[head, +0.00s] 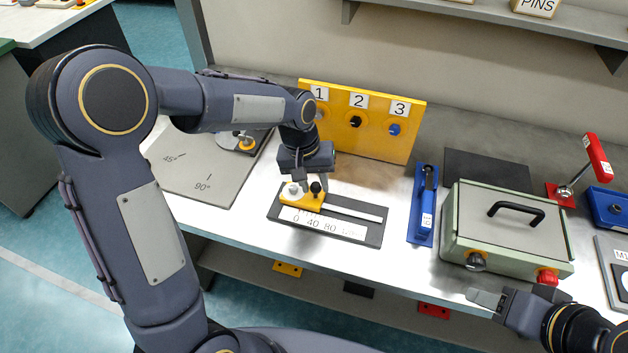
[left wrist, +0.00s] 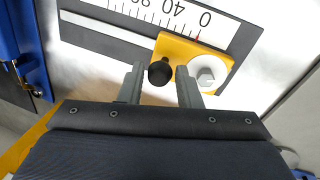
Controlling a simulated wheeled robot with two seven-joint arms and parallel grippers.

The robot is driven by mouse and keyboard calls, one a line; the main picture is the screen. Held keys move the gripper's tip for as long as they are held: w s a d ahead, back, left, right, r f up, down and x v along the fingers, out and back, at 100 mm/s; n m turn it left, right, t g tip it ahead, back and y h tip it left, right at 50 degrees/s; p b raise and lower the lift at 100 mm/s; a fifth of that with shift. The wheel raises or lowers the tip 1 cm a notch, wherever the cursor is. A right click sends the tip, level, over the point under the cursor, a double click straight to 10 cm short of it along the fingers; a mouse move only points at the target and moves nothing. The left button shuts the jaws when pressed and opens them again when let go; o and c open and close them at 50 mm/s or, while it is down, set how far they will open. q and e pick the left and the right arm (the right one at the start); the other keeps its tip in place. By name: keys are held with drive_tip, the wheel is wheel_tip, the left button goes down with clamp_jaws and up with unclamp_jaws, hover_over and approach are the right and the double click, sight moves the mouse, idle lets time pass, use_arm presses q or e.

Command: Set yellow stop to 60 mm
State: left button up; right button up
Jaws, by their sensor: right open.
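The yellow stop (head: 300,201) sits at the left, 0 end of a dark slide rail (head: 372,232) with a white scale (head: 325,222) marked 0, 40, 80. In the left wrist view the stop (left wrist: 203,55) has a red mark close to the 0 line. It carries a black knob (head: 316,187) and a white-grey knob (head: 293,188). My left gripper (head: 311,186) points down at the stop. In the left wrist view its fingers (left wrist: 160,80) stand on either side of the black knob (left wrist: 160,72), with small gaps visible. My right gripper (head: 481,299) is open and empty, in front of the table edge.
A yellow panel (head: 383,105) numbered 1, 2, 3 stands behind the rail. A blue fixture (head: 422,205) and a green-grey box (head: 508,232) with a black handle stand to the right. A grey angle plate (head: 205,170) lies to the left.

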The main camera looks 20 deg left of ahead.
use_arm(q)
clamp_jaws()
drive_tip(key=d, duration=0.6)
drive_tip(key=shift+s, duration=0.1)
drive_tip(key=shift+o, duration=2)
unclamp_jaws()
wheel_tip(320, 180, up, 8)
drive_tip(key=a, duration=0.1)
drive_tip(key=shift+a, duration=0.25)
drive_tip(key=shift+s+f, duration=0.1)
drive_tip(key=shift+s, duration=0.05)
